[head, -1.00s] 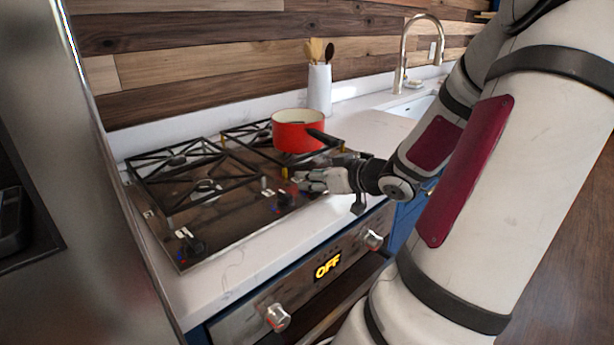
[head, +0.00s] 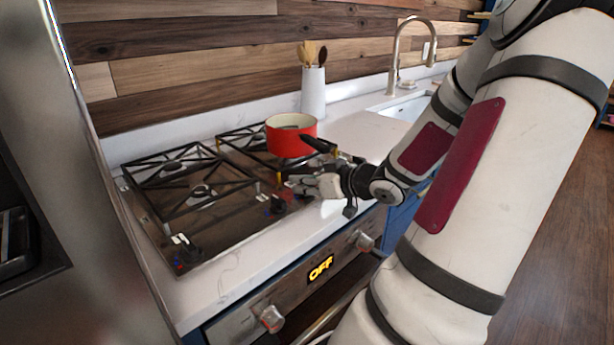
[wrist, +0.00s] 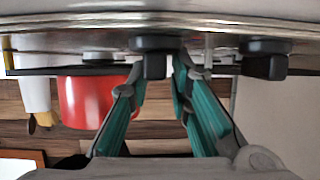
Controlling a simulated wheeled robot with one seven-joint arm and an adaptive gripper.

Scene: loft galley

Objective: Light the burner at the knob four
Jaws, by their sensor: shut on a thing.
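The gas cooktop (head: 215,235) is set in a white counter, with dark knobs along its front edge. My gripper (head: 296,185) is at the right end of that row. In the wrist view, which looks upside down, the teal-padded fingers (wrist: 160,72) are on either side of a dark knob (wrist: 155,62) and are shut on it. Its number cannot be read. A second dark knob (wrist: 265,62) is free beside it; the head view also shows a free knob (head: 276,204) left of my gripper. No flame is visible.
The oven front has a display (head: 320,269) reading OFF and silver knobs (head: 271,318). A tall steel surface (head: 95,150) borders the left.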

